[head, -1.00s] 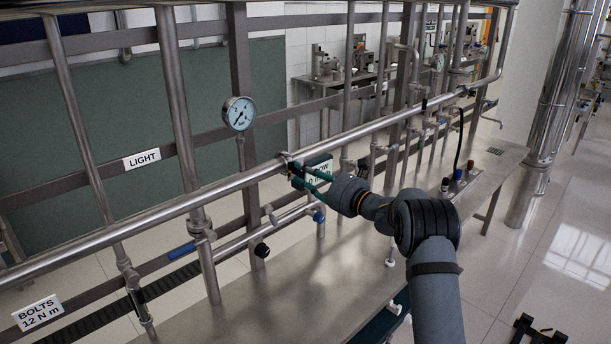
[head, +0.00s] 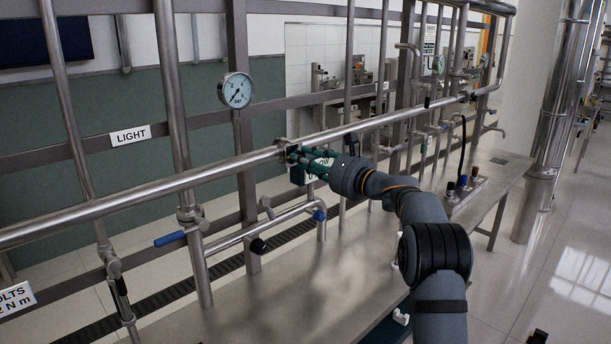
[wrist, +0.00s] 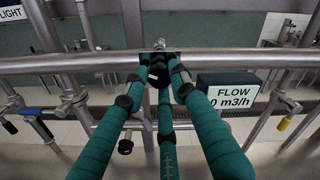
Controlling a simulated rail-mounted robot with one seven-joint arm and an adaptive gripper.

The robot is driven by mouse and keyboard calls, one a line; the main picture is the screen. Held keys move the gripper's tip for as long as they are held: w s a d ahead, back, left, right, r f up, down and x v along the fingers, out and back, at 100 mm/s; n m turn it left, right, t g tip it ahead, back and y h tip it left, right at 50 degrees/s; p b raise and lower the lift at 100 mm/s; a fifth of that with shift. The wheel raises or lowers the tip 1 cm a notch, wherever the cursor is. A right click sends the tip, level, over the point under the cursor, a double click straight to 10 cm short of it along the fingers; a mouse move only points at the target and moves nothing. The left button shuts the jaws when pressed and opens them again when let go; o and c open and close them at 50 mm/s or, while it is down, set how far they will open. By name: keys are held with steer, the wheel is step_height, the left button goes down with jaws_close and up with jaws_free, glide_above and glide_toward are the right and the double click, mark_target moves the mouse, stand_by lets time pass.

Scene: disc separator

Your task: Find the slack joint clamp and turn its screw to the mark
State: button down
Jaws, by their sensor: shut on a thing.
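A small metal joint clamp (head: 282,143) sits around the long horizontal pipe. Its top shows above the pipe in the wrist view (wrist: 160,44). My gripper (head: 296,155) has green fingers with dark tips and reaches the clamp from the front. In the wrist view my gripper (wrist: 159,72) is shut on a small dark part at the clamp, just at the pipe's front. The fingertips hide most of this part, probably the screw head. I cannot make out a mark or the screw's angle.
A FLOW sign (wrist: 228,91) hangs close to the right of my fingers. A pressure gauge (head: 236,90) stands above the pipe at left. A LIGHT sign (head: 130,135) is further left. A blue-handled valve (head: 170,238) and steel bench (head: 290,300) lie below.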

steer(key=shift+f+n+b, duration=0.1)
steer(key=shift+n+b, duration=1.85)
steer(key=shift+n, duration=0.25)
steer(key=c, duration=1.4)
jaws_free()
steer(key=v, duration=1.2)
